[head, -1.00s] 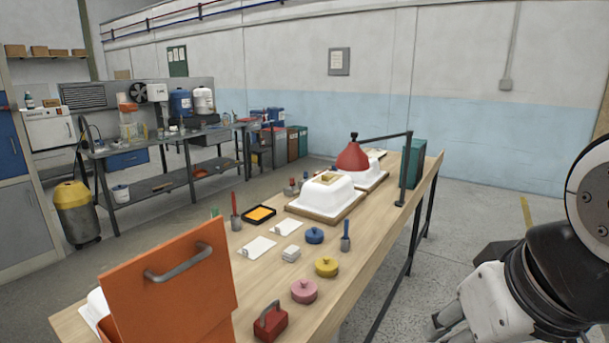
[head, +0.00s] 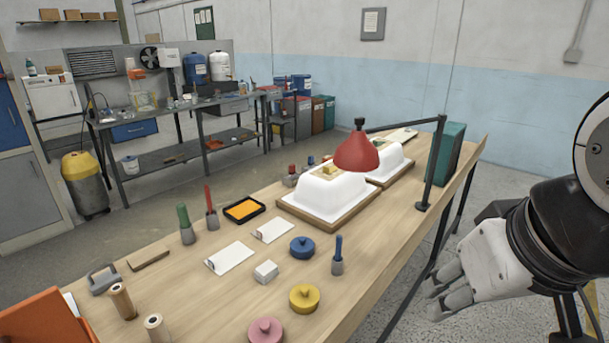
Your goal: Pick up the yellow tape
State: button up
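The yellow tape (head: 304,297) seems to be the flat, round yellow piece with a small raised middle. It lies on the wooden table (head: 228,300) near its front edge, between a similar blue round piece (head: 302,247) and a pink one (head: 266,331). My gripper (head: 438,292) is at the right, beyond the table's right edge and clear of the tape. Nothing shows held in it. Its finger opening is hard to judge from this angle.
A blue-handled tool (head: 338,256) stands upright behind the tape, and a white block (head: 265,271) lies to its left. White moulds (head: 323,193), a red lamp (head: 358,152) on a dark arm and a green box (head: 446,152) are farther back. An orange panel (head: 40,318) is at lower left.

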aim_at(326, 170)
jog(key=i, duration=0.15)
jog(key=i+l+u, duration=0.1)
jog(key=u, duration=0.3)
jog(key=i+l+u, duration=0.1)
jog(key=l+u, duration=0.2)
jog(key=u, duration=0.15)
jog(key=i+l+u, duration=0.2)
jog(key=l, duration=0.35)
jog(key=l+u, duration=0.2)
jog(key=l, duration=0.35)
jog(key=i+l+u, duration=0.2)
jog(key=l, duration=2.6)
jog(key=i+u, duration=0.05)
